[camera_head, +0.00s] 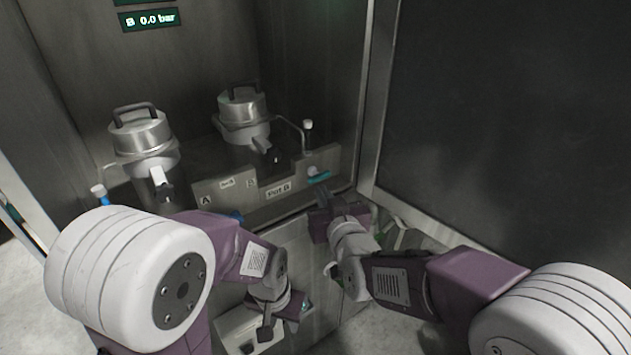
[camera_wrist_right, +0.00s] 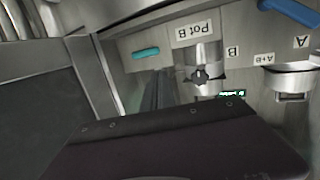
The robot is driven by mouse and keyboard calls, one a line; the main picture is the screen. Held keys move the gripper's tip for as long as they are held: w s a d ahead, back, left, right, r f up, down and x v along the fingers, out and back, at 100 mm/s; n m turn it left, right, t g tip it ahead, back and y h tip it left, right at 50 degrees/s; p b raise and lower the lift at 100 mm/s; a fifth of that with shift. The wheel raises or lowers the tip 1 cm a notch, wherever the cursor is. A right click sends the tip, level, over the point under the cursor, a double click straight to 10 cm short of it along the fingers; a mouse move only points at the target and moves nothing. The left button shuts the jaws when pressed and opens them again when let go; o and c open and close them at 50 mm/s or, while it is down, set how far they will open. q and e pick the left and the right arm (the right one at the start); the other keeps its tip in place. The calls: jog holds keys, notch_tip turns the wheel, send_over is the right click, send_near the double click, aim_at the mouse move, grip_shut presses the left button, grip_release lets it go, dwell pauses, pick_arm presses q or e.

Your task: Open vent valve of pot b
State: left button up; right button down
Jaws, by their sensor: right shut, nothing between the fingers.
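Pot B (camera_head: 243,118) is a metal pot with a black-handled lid, standing behind the panel marked "Pot B". A small teal valve handle (camera_head: 319,177) lies level on the panel just right of that label. In the right wrist view the panel looks upside down, and the teal handle (camera_wrist_right: 146,53) is beside the "Pot B" label (camera_wrist_right: 195,30). My right gripper (camera_head: 328,210) is shut and empty, below the teal handle and apart from it. My left gripper (camera_head: 272,325) hangs low in front of the cabinet; its finger gap is unclear.
Pot A (camera_head: 140,135) stands to the left. A display (camera_head: 150,20) reads "B 0.0 bar". A dark door (camera_head: 490,110) bounds the right.

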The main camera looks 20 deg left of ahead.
aim_at(311, 183)
jog(key=p+x, duration=0.1)
jog(key=x, duration=0.8)
jog(key=shift+w+f, duration=0.15)
jog(key=shift+f, duration=0.1)
jog(key=shift+f+b, duration=1.05)
jog(key=shift+f, duration=0.1)
jog(key=shift+w+d+f+b, duration=0.1)
jog(key=shift+w+f+b, duration=0.05)
jog(key=shift+f+b, duration=0.4)
jog(key=shift+w+d+f+b, duration=0.1)
jog(key=shift+d+f+b, duration=0.05)
jog(key=shift+f+b, duration=0.35)
